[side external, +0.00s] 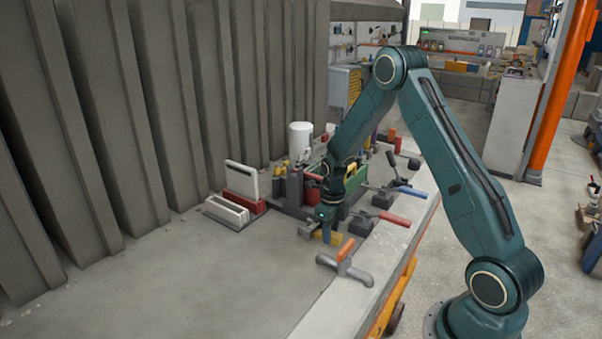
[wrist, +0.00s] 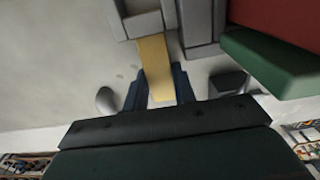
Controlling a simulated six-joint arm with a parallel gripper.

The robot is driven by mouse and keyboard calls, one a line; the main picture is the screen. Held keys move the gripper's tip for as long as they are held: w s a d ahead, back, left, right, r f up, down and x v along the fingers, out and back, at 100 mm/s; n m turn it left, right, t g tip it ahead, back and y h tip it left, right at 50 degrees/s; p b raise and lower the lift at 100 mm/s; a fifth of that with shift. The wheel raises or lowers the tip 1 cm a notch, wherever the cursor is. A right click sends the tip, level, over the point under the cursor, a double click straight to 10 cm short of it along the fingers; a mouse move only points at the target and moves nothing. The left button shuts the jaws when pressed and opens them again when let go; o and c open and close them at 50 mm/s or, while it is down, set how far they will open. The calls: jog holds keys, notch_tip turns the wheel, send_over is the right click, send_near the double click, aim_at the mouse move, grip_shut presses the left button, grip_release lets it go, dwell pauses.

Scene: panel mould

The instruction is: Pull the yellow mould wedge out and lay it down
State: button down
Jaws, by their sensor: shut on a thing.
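The yellow mould wedge (wrist: 156,66) shows in the wrist view as a flat yellow bar. Its near end lies between the two dark blue fingers of my gripper (wrist: 158,88), which are shut on it. Its far end meets a grey block with a slot (wrist: 142,22); I cannot tell whether it is still inside the slot. In the side external view my gripper (side external: 327,218) points down near the table's front edge, and a little yellow of the wedge (side external: 326,234) shows below it.
A green panel (side external: 347,185) and a red block with a white plate (side external: 242,182) are behind. The left tabletop (side external: 200,275) is clear.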

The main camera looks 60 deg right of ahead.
aim_at(358, 252)
jog(key=shift+s, duration=0.3)
jog(key=shift+s, duration=2.1)
jog(key=shift+s, duration=0.1)
jog(key=shift+s, duration=1.9)
jog(key=shift+r, duration=0.15)
